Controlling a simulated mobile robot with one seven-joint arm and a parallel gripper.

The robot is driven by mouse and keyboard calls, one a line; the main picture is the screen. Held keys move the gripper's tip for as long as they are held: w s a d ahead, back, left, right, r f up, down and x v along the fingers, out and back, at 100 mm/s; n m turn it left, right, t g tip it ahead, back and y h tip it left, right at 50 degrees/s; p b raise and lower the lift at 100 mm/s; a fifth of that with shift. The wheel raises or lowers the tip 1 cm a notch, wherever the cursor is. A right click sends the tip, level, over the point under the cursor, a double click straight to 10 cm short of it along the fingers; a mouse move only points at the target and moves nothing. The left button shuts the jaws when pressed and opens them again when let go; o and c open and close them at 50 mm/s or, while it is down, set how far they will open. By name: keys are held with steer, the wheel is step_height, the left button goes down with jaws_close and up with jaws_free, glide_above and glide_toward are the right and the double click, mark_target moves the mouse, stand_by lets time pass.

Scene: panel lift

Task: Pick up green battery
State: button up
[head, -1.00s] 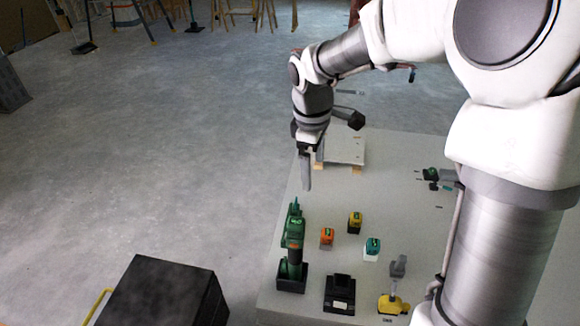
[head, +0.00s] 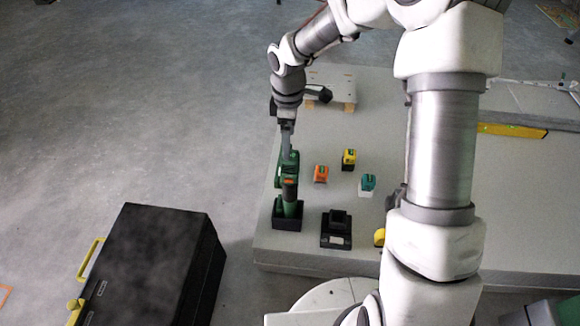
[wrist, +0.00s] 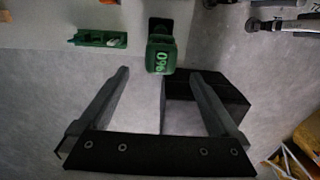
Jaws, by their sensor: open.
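The green battery (head: 367,182) is a small teal-green block on a white base, on the grey table right of the orange battery. My gripper (head: 286,152) points down at the upper end of the green drill (head: 288,185), left of and apart from the battery. The drill stands upright in a black base. In the wrist view my gripper (wrist: 160,95) is open, its fingers wide apart with nothing between them.
The orange battery (head: 321,174) and yellow battery (head: 349,158) stand near the green one. A black charger-like block (head: 336,229) sits in front. A yellow level (head: 512,130) lies at the right. A black case (head: 155,265) stands on the floor at left.

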mark_target(290, 165)
step_height(290, 165, down, 7)
steer(key=b, duration=0.2)
steer(key=shift+s+d+b, duration=0.15)
steer(key=shift+b, duration=0.25)
steer(key=shift+r, duration=0.15)
jaws_close()
